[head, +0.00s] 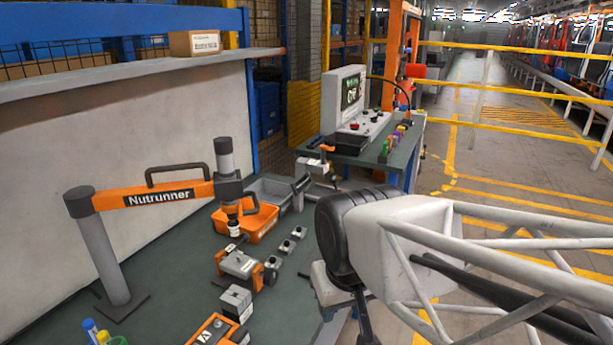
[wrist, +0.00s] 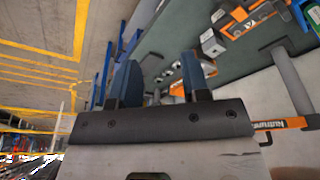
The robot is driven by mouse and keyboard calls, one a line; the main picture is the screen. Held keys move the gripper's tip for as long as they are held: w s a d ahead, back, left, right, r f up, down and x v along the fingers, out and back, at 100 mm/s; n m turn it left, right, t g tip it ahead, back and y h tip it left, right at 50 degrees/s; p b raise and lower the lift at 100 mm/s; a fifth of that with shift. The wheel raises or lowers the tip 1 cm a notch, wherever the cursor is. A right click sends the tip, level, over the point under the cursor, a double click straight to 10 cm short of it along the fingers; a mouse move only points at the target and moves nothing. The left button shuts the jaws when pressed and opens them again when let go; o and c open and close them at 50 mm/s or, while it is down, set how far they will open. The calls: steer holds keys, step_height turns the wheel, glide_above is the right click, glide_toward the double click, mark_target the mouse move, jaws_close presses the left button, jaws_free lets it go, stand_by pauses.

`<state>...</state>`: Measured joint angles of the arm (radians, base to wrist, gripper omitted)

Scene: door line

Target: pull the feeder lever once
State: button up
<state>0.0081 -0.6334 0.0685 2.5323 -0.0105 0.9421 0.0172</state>
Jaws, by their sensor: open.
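The likely feeder lever is a small upright handle with an orange top (head: 327,149), beside a grey metal unit (head: 314,167) at the far end of the green bench. I cannot make out the lever in the wrist view. My gripper (wrist: 158,78) shows in the wrist view with its two dark blue fingers spread apart and nothing held between them. In the head view, my arm reaches in from the right, and its dark rounded wrist part stands nearer the camera than the lever. The fingers are not clearly visible there.
The Nutrunner arm (head: 160,195) stands over the bench at left. An orange bin (head: 250,224), a grey tray (head: 272,188) and several small fixtures lie near it. A monitor (head: 346,97) stands on a side table behind. Yellow railings border the open aisle at right.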

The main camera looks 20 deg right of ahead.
steer(key=c, duration=0.5)
steer(key=shift+w+r, duration=0.25)
steer(key=shift+w, duration=0.15)
jaws_close()
steer(key=w+d+r+m+g+h, duration=0.1)
steer(key=w+d+r+m+h, duration=0.15)
steer(key=w, duration=1.35)
steer(key=w+d+r+m+h, duration=0.1)
steer(key=w+d+r+m, duration=0.2)
steer(key=w, duration=1.3)
steer(key=w+d+f+m+h, duration=0.1)
steer(key=w+f, duration=0.3)
steer(key=w, duration=1)
steer(key=w+d+f+m+g+h, duration=0.1)
steer(key=w+d+f+h, duration=0.2)
steer(key=w, duration=1.2)
steer(key=shift+w+d+f+m, duration=0.2)
steer(key=shift+d+f+m, duration=0.15)
steer(key=shift+d+f, duration=0.55)
steer(key=shift+f, duration=0.1)
